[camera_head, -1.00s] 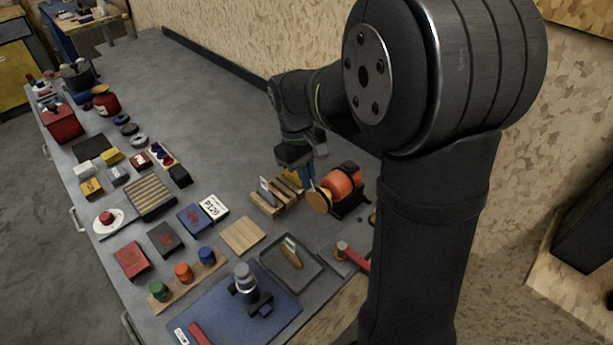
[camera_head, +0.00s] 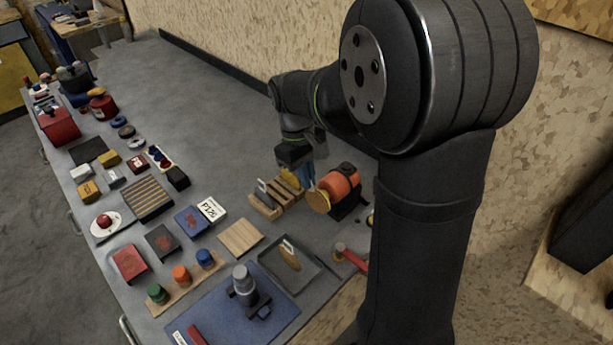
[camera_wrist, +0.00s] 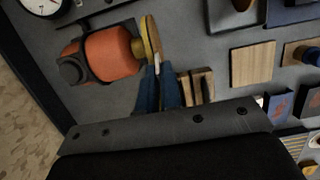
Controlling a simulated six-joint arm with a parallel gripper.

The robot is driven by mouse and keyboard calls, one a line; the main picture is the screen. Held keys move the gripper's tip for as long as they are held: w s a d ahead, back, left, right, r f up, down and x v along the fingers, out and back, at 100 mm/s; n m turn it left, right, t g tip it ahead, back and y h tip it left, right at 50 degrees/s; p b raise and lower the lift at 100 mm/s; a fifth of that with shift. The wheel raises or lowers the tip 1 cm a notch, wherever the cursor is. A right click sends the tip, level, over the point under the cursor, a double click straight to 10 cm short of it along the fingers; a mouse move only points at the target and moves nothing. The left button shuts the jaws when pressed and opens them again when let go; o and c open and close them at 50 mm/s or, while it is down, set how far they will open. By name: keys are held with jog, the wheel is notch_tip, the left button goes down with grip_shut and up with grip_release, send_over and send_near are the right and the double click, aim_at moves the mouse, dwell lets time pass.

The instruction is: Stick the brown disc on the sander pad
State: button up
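The orange sander (camera_head: 340,185) stands near the wall, its round pad facing left; it also shows in the wrist view (camera_wrist: 108,53). A yellow-brown disc (camera_wrist: 152,38) stands upright at the pad end, seen nearly edge-on; its face shows in the head view (camera_head: 319,201). I cannot tell if it touches the pad all over. My gripper (camera_wrist: 157,70) has blue fingers close together beside the sander, with a pale tab (camera_wrist: 148,92) between them that seems to belong to the disc. Another brown disc (camera_head: 290,259) with a white tag lies in the grey tray (camera_head: 310,278).
A slotted wooden rack (camera_head: 264,208) stands just left of the sander, holding a grey-tagged piece and something yellow. A red-handled tool (camera_head: 352,259) lies in front of the sander. A wooden board (camera_head: 240,237) and a blue mat (camera_head: 205,312) are nearer.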

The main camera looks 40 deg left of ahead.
jog(key=o, duration=0.4)
jog(key=shift+o, duration=0.2)
jog(key=v, duration=1.7)
jog(key=shift+r, duration=0.2)
jog(key=shift+f, duration=0.15)
jog(key=x, duration=1.7)
jog(key=shift+s+f, duration=0.1)
